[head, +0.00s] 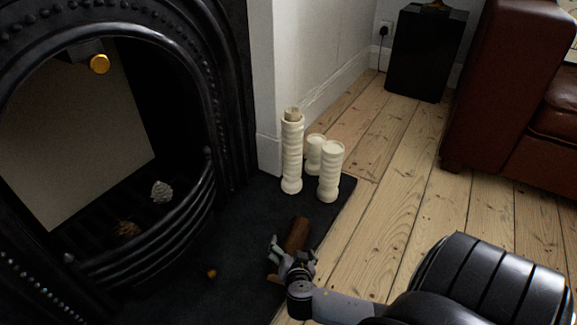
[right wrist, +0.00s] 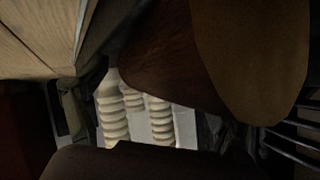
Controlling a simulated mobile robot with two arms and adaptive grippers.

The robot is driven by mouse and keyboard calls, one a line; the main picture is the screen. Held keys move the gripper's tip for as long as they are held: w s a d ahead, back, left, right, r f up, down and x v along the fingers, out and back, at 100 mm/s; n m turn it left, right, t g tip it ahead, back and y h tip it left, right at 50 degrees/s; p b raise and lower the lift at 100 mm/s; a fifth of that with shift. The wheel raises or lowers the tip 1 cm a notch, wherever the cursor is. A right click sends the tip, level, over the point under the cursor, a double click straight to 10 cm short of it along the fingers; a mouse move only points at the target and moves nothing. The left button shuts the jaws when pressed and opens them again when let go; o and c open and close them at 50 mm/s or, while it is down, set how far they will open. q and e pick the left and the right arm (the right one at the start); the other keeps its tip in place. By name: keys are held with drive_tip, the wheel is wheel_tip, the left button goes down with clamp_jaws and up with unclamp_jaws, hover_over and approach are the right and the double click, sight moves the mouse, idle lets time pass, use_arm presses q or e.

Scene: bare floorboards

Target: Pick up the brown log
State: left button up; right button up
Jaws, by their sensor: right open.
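The brown log (head: 299,233) lies on the dark hearth near its right edge, in the lower middle of the head view. My right gripper (head: 290,250) is open at the log's near part, with one finger on each side of it. Part of the log is hidden behind the gripper. In the right wrist view the log (right wrist: 162,62) is close and large, its pale cut end (right wrist: 248,50) facing the camera. The fingers of my right gripper (right wrist: 148,115) show at left and right. I cannot tell whether they touch the log. My left gripper is not in view.
Several cream ribbed candle holders (head: 291,155) stand on the hearth beyond the log. A black fireplace (head: 215,90) with a curved grate (head: 185,232) is at the left. A brown leather sofa (head: 495,100) and a black box (head: 425,52) stand at the right. Floorboards (head: 385,195) between are clear.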

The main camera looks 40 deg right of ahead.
drive_tip(key=shift+s, duration=0.1)
drive_tip(key=c, duration=1.7)
drive_tip(key=shift+o, duration=0.2)
